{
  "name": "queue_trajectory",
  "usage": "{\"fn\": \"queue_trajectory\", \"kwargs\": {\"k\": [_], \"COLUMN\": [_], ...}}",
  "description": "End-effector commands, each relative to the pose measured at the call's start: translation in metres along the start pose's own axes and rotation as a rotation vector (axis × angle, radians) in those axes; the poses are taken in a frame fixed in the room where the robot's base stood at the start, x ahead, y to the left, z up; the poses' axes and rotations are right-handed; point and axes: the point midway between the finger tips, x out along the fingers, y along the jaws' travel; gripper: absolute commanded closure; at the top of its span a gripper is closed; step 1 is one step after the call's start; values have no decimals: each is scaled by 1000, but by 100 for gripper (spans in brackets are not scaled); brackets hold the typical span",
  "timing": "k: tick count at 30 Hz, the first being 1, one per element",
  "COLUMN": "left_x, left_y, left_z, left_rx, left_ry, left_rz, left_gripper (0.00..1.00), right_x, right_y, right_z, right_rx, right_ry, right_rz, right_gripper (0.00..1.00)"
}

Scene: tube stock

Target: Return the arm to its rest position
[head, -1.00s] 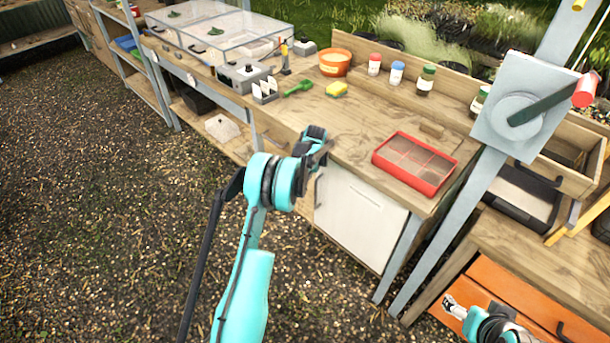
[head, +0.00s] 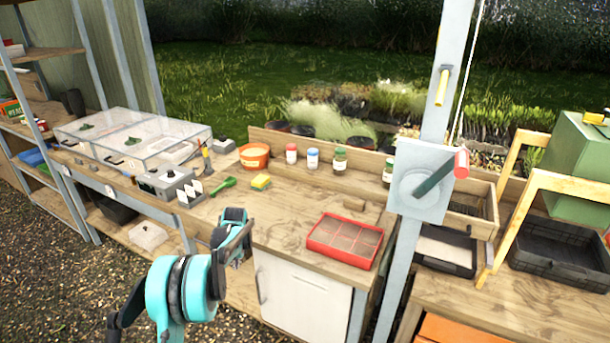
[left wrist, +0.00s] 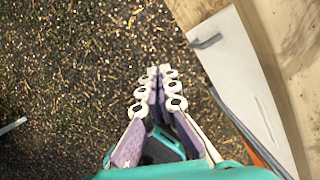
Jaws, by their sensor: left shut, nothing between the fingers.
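My left arm comes up from the lower left in the head view, turquoise with dark joints. My left gripper (head: 241,258) is partly hidden behind its own wrist, in front of the wooden bench (head: 283,238). In the left wrist view the left gripper (left wrist: 158,72) points over the gravel floor, its two fingers together with nothing between them. The white cabinet door (left wrist: 247,75) lies to the right of the fingers, apart from them. My right gripper is out of view.
A grey post with a crank box (head: 418,180) rises at right. The gravel (head: 60,290) at lower left is open.

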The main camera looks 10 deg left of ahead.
Motion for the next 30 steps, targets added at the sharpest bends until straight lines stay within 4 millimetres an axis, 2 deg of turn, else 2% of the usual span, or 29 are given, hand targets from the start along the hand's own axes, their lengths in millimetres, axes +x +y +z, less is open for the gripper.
{"fn": "queue_trajectory", "kwargs": {"k": [2,4,8,12,18,24,30], "left_x": [-13,-34,-91,-151,-218,-257,-268], "left_y": [-1,-2,0,10,37,73,113], "left_z": [-4,-10,-34,-69,-130,-198,-265], "left_rx": [-38,-112,-338,-624,-1033,-1439,-1833], "left_ry": [-4,-10,-22,-17,29,124,266], "left_rz": [-9,-25,-75,-143,-242,-331,-397], "left_gripper": [100,100,100,100,100,100,100], "right_x": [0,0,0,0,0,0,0], "right_y": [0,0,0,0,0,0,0], "right_z": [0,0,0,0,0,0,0], "right_rx": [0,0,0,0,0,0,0], "right_ry": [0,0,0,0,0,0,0], "right_rz": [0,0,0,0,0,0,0], "right_gripper": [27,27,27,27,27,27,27]}}
